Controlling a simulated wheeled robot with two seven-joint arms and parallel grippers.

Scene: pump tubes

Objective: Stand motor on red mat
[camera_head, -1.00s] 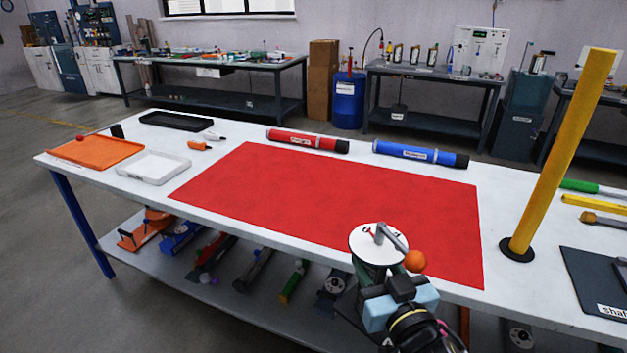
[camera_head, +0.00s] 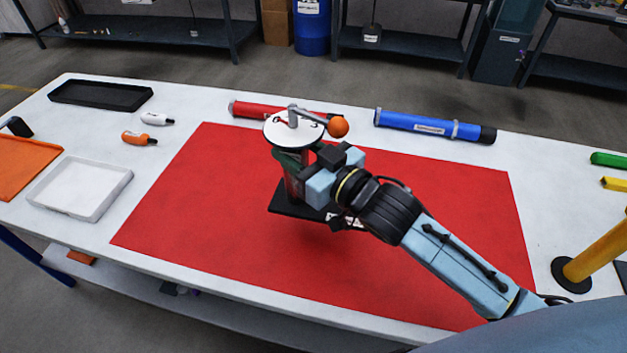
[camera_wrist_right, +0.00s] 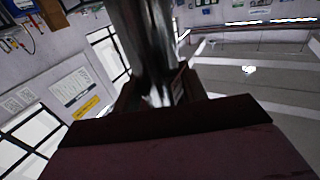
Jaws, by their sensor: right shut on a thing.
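The motor (camera_head: 294,131) is upright, with a white round top, a grey crank with an orange ball and a dark square base. My right gripper (camera_head: 310,177) is shut on its body from the right side. The base is over the middle of the red mat (camera_head: 230,240) and seems slightly above it, with a shadow below. In the right wrist view the motor's metal cylinder (camera_wrist_right: 147,45) fills the upper middle, above a dark plate. My left gripper is not in view.
Behind the mat lie a red tube (camera_head: 250,110), partly hidden by the motor, and a blue tube (camera_head: 430,126). A white tray (camera_head: 80,188), an orange tray (camera_head: 22,165) and a black tray (camera_head: 100,95) are at left. A yellow post (camera_head: 598,255) stands at right.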

